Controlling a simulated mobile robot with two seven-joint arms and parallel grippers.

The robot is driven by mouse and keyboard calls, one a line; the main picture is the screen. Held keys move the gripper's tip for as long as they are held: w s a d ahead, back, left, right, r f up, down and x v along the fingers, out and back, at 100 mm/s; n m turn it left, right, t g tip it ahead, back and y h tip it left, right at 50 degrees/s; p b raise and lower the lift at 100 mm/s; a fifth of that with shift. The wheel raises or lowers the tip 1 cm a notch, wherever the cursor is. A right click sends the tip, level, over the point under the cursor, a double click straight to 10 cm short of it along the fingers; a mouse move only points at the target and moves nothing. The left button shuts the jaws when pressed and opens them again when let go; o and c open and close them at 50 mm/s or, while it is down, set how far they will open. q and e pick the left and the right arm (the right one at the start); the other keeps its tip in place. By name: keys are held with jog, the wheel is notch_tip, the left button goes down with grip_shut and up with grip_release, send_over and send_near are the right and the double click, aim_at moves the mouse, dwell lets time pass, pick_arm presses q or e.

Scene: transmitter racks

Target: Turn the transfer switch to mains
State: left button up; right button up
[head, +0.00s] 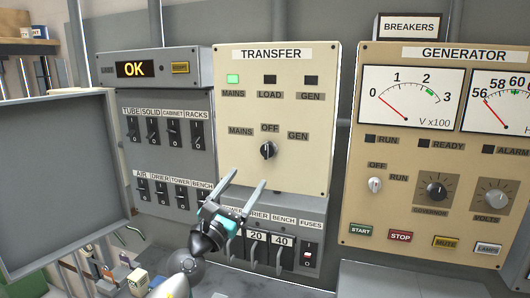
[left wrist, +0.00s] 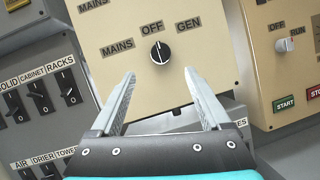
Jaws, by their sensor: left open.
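The transfer switch (head: 268,150) is a round black knob on the cream TRANSFER panel (head: 305,170), below the labels MAINS, OFF and GEN. In the left wrist view the transfer switch (left wrist: 160,51) has its white mark pointing up at OFF. Above, the MAINS lamp (head: 233,79) is lit green; the LOAD lamp (head: 270,79) and GEN lamp (head: 310,80) are dark. My left gripper (head: 248,178) is open and empty, just below the knob. In the left wrist view its fingertips (left wrist: 159,73) are spread on either side below the knob, apart from it. My right gripper is not in view.
A breaker panel (head: 149,176) with black toggles stands left of the transfer panel, and a fuse row (head: 257,247) lies below. The generator panel (head: 395,220) with dials, knobs and buttons is at right. A grey open door (head: 60,180) fills the left.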

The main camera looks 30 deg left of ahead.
aim_at(265, 154)
pick_arm(q)
jog(key=x, duration=1)
jog(key=shift+w, duration=0.2)
jog(key=shift+d, duration=0.1)
grip_shut()
dwell(0.4)
